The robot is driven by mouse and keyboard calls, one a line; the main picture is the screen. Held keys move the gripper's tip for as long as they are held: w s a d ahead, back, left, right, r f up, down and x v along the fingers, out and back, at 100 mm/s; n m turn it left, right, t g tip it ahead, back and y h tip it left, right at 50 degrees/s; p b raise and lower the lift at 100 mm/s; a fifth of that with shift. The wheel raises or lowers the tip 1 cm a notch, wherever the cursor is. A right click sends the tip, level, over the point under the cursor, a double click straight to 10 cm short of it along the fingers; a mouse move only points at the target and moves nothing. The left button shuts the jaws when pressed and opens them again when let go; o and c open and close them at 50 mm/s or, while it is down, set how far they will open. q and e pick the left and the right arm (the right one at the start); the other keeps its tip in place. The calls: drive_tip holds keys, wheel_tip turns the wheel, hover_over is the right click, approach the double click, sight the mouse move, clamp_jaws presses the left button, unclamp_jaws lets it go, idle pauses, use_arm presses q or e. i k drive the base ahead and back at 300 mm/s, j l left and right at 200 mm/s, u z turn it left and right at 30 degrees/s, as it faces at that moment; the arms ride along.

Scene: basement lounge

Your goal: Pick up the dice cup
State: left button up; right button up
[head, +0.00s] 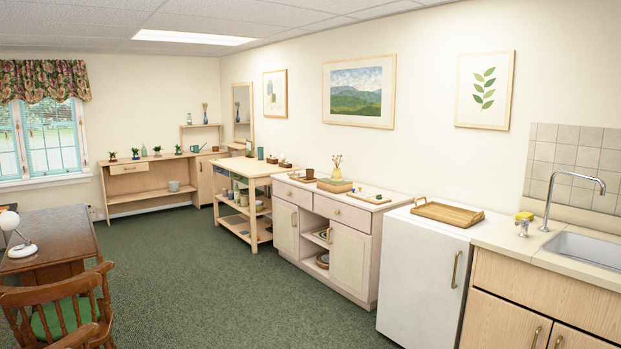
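I cannot tell for sure which thing is the dice cup. A small brown cup-like object (310,173) stands on the pale sideboard (352,211), left of a vase with yellow flowers (337,168). All are small and far off. Neither of my grippers is in view.
A white fridge (420,275) with a wooden tray (447,212) on top and a sink counter (500,238) stand at right. A desk (60,235) and wooden chair (60,306) are at left. Open green carpet (220,290) lies between.

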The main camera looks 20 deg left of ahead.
sight(309, 173)
drive_tip(key=i+j+u, duration=0.35)
drive_tip(key=i, duration=0.2)
drive_tip(key=i+j+u, duration=0.3)
drive_tip(key=i, duration=0.3)
drive_tip(key=i+u, duration=0.35)
drive_tip(key=i, duration=0.25)
drive_tip(key=i+j+z, duration=0.1)
drive_tip(key=i, duration=2.4)
drive_tip(key=i+j+z, duration=0.2)
drive_tip(key=i+z, duration=0.3)
drive_tip(key=i+j+z, duration=1.15)
drive_tip(key=j, duration=0.15)
drive_tip(key=i+j+z, duration=0.35)
drive_tip(key=j, duration=0.25)
drive_tip(key=k+l, duration=0.05)
drive_tip(key=k, duration=0.05)
